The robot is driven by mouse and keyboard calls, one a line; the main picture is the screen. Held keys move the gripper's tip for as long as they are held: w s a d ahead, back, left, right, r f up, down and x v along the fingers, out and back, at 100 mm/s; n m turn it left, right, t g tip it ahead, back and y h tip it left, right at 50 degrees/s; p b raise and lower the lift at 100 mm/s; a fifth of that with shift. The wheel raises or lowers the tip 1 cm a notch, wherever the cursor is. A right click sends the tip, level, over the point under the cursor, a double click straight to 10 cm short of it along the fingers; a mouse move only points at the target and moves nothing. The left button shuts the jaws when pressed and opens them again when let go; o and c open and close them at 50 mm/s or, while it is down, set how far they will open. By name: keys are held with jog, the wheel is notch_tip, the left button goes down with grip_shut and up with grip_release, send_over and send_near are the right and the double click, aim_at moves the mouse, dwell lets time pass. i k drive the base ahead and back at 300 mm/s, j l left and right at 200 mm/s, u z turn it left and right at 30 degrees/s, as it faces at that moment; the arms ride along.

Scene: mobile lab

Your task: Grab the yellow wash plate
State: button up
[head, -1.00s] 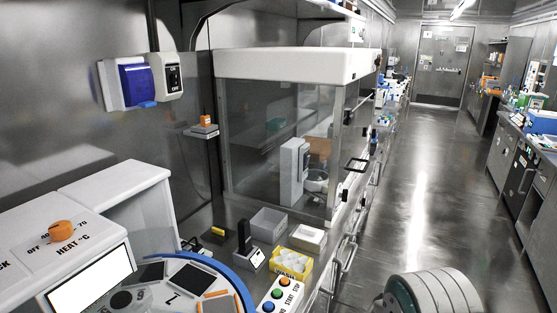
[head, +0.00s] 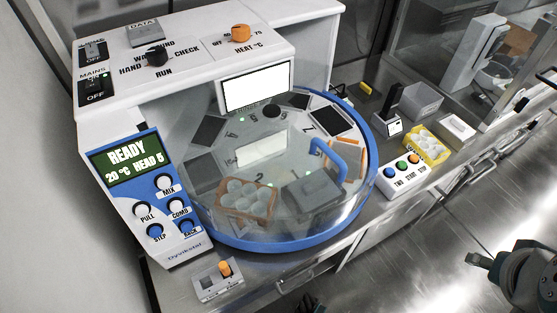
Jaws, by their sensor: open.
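The yellow wash plate (head: 432,157) is a small yellow tray holding several white round cups. It sits upright on the steel bench at the right of the head view, behind the white button box (head: 404,177). What looks like my gripper (head: 482,261) shows at the lower right edge, dark and partly cut off. It is over the floor side of the bench, apart from the plate, open and with nothing seen in it.
A large blue-rimmed carousel (head: 262,246) under a clear cover fills the middle, with a brown cup tray (head: 262,210) inside. A grey bin (head: 421,101), a white box (head: 458,129) and a small dark-posted device (head: 389,127) stand close around the plate. The aisle floor is clear.

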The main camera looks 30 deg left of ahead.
aim_at(420, 141)
jog(key=i+l+z, duration=0.15)
jog(key=l+z, duration=0.3)
jog(key=i+l+z, duration=0.15)
jog(key=z, duration=0.25)
jog(key=i+l+z, duration=0.45)
jog(key=i+u, duration=0.6)
jog(key=u, duration=0.3)
jog(key=i+u, duration=0.15)
jog(key=u, duration=0.25)
jog(key=i+u, duration=0.15)
jog(key=u, duration=0.25)
jog(key=i+u, duration=0.1)
jog(key=u, duration=0.3)
jog(key=i+u, duration=0.25)
jog(key=u, duration=0.15)
jog(key=i+u, duration=0.35)
jog(key=k+j, duration=0.05)
jog(key=k, duration=0.05)
